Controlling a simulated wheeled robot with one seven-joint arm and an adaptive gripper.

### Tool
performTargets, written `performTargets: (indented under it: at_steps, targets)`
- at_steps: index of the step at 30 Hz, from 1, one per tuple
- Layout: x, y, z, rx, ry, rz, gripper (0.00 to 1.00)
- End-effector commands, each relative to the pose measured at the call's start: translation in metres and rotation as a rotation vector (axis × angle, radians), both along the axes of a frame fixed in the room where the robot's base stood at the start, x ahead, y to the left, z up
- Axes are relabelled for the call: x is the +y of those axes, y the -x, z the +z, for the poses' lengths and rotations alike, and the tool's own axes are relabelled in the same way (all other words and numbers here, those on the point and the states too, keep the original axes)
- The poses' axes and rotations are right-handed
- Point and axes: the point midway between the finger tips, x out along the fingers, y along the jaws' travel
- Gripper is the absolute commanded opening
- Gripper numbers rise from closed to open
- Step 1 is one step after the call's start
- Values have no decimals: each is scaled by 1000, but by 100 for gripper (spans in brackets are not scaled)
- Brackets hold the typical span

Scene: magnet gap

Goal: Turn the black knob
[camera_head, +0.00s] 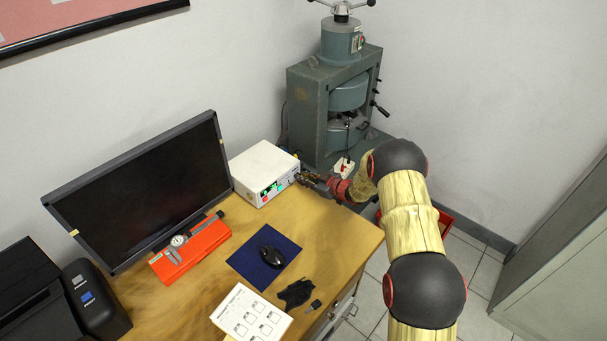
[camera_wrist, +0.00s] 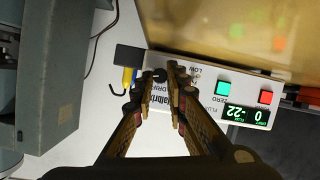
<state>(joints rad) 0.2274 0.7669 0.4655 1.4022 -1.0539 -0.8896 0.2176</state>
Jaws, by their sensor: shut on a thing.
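The white meter box (camera_head: 262,163) stands on the desk, right of the monitor. Its front panel (camera_wrist: 208,82) appears upside down in the wrist view, with a green display (camera_wrist: 247,114) that seems to read -22 and 0, and green and red buttons. The black knob (camera_wrist: 160,75) is on that panel, small and partly hidden between my fingertips. My gripper (camera_wrist: 161,78) is shut on the knob, one finger on each side. In the head view my gripper (camera_head: 302,177) reaches the right end of the panel; the knob is hidden there.
A grey-green electromagnet (camera_head: 308,104) stands behind the box, to its right.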

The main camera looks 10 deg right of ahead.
Motion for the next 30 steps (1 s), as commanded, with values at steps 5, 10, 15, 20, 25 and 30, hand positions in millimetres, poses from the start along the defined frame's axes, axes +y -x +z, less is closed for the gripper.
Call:
performTargets:
  at_steps: [5, 10, 15, 20, 25, 30]
  targets:
    - [-1, -1, 2, 34, -46, -1, 0]
    - [-1, -1, 0, 38, -52, 0, 0]
    - [-1, -1, 0, 37, -51, 0, 15]
    - [-1, -1, 0, 37, -51, 0, 24]
    - [-1, -1, 0, 38, -51, 0, 33]
    - [-1, -1, 0, 38, -51, 0, 33]
